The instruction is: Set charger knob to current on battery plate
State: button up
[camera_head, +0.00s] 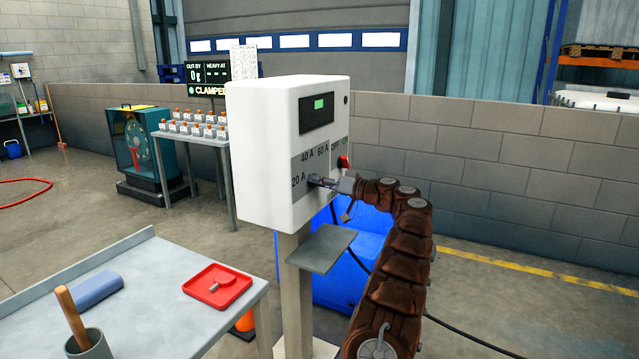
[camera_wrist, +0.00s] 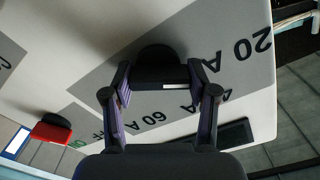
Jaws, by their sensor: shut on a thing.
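The charger is a white box (camera_head: 262,160) on a post, with a small green-lit display (camera_head: 317,112). Its grey dial panel (camera_head: 299,168) reads 20 A, 40 A and 60 A, with OFF near a red switch (camera_head: 343,162). The black knob (camera_wrist: 155,65) sits between the fingers of my gripper (camera_wrist: 162,88), which is shut on it. In the head view my gripper (camera_head: 326,182) is at the dial and mostly covers the knob. A white mark (camera_wrist: 175,87) shows on the knob, on the side toward 40 A; its exact setting is unclear. I cannot identify a battery plate.
A small grey shelf (camera_head: 322,249) juts out below the box. A blue container (camera_head: 345,275) stands behind the post. A bench (camera_head: 150,275) at front left holds a red tray (camera_head: 217,284). A black cable hangs near my arm.

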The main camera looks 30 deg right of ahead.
jog(key=shift+r+m, duration=0.1)
jog(key=shift+m, duration=0.2)
jog(key=m+p, duration=0.2)
jog(key=m, duration=0.2)
jog(key=shift+r+m, duration=0.1)
jog(key=shift+m, duration=0.2)
jog(key=m+p, duration=0.3)
jog(key=m, duration=0.1)
jog(key=shift+d+m, duration=0.15)
jog(key=shift+m, duration=0.15)
jog(key=m+p, duration=0.2)
jog(key=m, duration=0.2)
jog(key=shift+f+m+p, duration=0.15)
jog(key=shift+m+p, duration=0.45)
jog(key=shift+m, duration=0.4)
jog(key=shift+f+m+p, duration=0.15)
jog(key=shift+m+p, duration=0.45)
jog(key=shift+m, duration=0.4)
jog(key=o, duration=1.2)
jog(key=shift+c, duration=0.2)
